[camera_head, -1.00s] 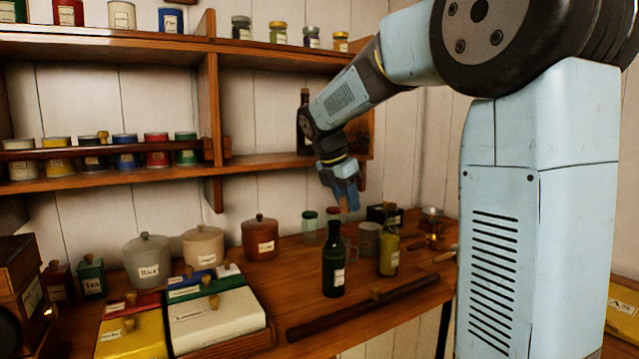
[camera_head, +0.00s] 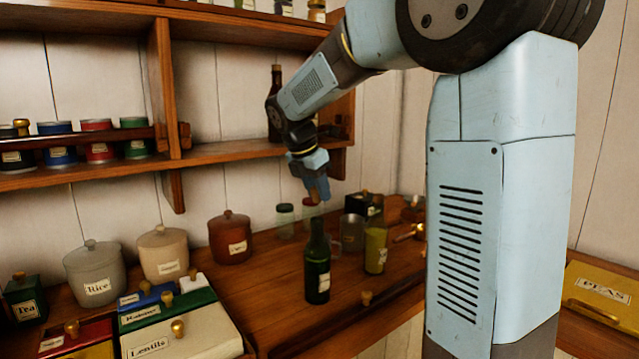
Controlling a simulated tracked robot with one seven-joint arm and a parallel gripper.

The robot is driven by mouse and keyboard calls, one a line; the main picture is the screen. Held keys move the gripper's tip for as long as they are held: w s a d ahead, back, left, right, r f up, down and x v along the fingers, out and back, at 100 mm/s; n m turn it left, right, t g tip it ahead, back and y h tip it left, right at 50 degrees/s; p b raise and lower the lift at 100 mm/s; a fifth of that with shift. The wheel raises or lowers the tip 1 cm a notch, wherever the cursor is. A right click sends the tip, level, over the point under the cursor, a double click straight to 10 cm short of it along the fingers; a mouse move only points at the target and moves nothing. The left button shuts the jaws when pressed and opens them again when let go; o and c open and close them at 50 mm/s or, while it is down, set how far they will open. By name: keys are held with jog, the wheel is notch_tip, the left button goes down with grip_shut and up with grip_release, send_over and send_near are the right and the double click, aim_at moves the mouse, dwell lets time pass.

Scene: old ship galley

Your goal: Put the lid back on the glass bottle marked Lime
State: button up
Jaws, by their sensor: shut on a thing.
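My gripper (camera_head: 317,195) points down over the counter, seen from the side and small. It is shut on a small brownish thing (camera_head: 311,201), probably the lid, mostly hidden by the fingers. A dark green glass bottle (camera_head: 317,268) stands upright on the counter, its neck just below the gripper in the picture. Its top shows no clear lid. A yellow-green glass bottle (camera_head: 375,246) stands to its right. Both have pale labels too small to read, so I cannot tell which is marked Lime. I cannot tell whether the held thing touches the dark bottle.
Small jars (camera_head: 285,221) and a grey mug (camera_head: 352,233) stand behind the bottles. A brown canister (camera_head: 230,238) and the Rice canister (camera_head: 93,270) stand to the left. A wooden shelf (camera_head: 225,151) holding a dark bottle (camera_head: 275,103) is close behind my arm.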

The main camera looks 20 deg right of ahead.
jog(key=shift+s+a+f, duration=0.1)
jog(key=shift+f, duration=2)
jog(key=shift+f, duration=0.15)
dwell(0.8)
jog(key=o, duration=1.6)
jog(key=shift+c, duration=0.2)
jog(key=shift+r, duration=3.55)
grip_shut()
